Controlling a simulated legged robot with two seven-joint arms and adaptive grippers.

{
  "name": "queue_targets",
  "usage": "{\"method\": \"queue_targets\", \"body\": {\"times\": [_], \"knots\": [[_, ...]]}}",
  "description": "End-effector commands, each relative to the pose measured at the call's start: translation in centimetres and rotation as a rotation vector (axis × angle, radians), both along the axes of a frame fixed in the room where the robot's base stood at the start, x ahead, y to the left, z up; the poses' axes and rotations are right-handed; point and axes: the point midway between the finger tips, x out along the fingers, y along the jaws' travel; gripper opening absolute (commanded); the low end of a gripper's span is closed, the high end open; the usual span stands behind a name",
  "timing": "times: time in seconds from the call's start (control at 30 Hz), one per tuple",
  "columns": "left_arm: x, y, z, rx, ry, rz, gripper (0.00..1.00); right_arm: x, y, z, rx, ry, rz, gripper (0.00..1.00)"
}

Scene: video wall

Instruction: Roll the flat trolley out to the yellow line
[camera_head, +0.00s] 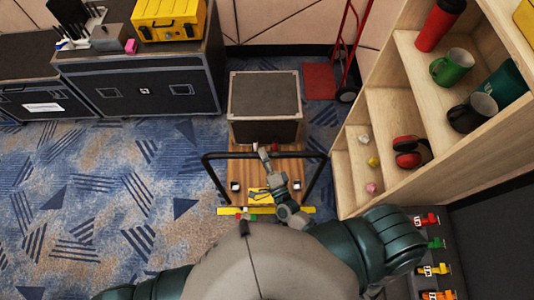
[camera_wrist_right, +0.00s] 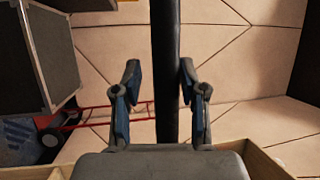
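The flat trolley has a wooden deck (camera_head: 250,170) and a black push handle (camera_head: 225,155) arching over its near part. A dark box with pale edges (camera_head: 264,95) sits on its far end. The yellow line (camera_head: 230,211) lies on the carpet close to the trolley's near edge, partly hidden by my arm. My right gripper (camera_head: 264,156) is at the middle of the handle. In the right wrist view the black handle bar (camera_wrist_right: 166,60) runs between the open fingers (camera_wrist_right: 160,85), with a gap visible at the left finger. My left gripper is out of view.
Wooden shelves (camera_head: 380,110) with mugs and red headphones stand close on the right. A red hand truck (camera_head: 350,55) stands behind, at the wall. Black cases (camera_head: 140,90) line the back left, with a yellow case (camera_head: 168,18) on top. Carpet on the left is clear.

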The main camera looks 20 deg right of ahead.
Motion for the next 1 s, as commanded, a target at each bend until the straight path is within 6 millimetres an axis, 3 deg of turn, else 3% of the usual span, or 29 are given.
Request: {"method": "queue_targets", "body": {"times": [0.37,0.47,0.8,1.0], "knots": [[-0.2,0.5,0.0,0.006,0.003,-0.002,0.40,-0.2,-0.8,0.2,0.004,-0.008,-0.006,0.52],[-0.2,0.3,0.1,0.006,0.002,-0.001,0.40,-1.5,-1.0,-0.1,0.004,-0.006,-0.006,0.52],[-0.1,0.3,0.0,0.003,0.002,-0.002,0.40,-8.6,-1.2,-1.5,0.000,-0.003,-0.004,0.52],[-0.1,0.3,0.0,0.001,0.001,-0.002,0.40,-11.0,-1.3,-1.9,0.000,-0.004,-0.004,0.52]]}}
